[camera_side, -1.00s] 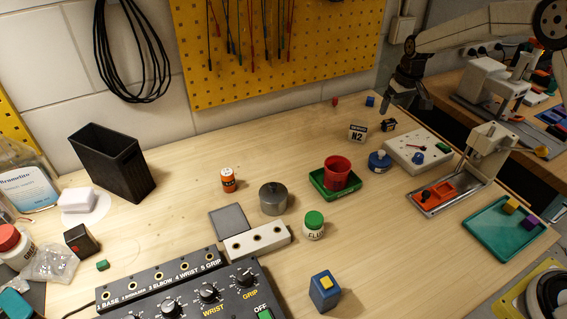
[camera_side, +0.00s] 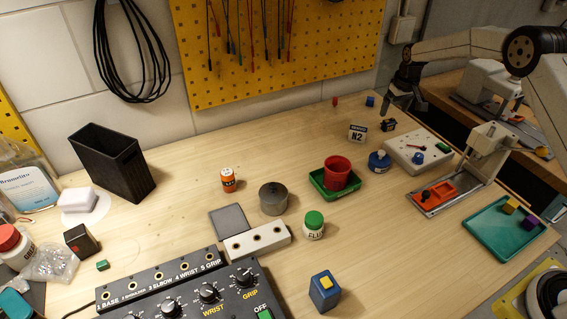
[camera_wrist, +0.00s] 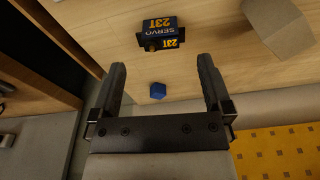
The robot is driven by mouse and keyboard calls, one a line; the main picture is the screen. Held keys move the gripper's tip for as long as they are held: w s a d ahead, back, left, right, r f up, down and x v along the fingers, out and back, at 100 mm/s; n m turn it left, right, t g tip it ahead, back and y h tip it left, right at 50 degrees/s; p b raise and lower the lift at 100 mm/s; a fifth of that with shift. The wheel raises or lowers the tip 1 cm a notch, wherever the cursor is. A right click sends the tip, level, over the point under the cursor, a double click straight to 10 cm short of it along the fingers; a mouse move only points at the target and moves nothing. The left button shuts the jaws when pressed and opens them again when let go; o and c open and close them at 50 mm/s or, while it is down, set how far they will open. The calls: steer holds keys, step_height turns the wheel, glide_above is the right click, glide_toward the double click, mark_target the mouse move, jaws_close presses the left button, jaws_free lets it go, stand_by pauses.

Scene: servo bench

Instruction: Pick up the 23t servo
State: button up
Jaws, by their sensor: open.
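The 23t servo (camera_wrist: 160,33) is a small dark block with yellow "23T" and pale "SERVO" lettering, lying on the bench in the wrist view. In the side view the servo (camera_side: 388,125) is a small dark shape near the bench's back right. My gripper (camera_wrist: 162,68) is open and empty, with the servo beyond its fingertips and roughly centred between them. In the side view my gripper (camera_side: 402,98) points down, above and just behind the servo, apart from it.
A small blue block (camera_side: 370,101) and a red piece (camera_side: 335,101) lie behind. The yellow pegboard (camera_side: 275,50) rises behind.

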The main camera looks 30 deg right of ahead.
mark_target(390, 120)
steer(key=shift+f, duration=0.25)
steer(key=shift+w+f, duration=0.2)
steer(key=shift+f, duration=1.05)
steer(key=shift+w+f, duration=0.15)
steer(key=shift+f, duration=1.05)
steer(key=c, duration=1.1)
steer(key=shift+r, duration=0.1)
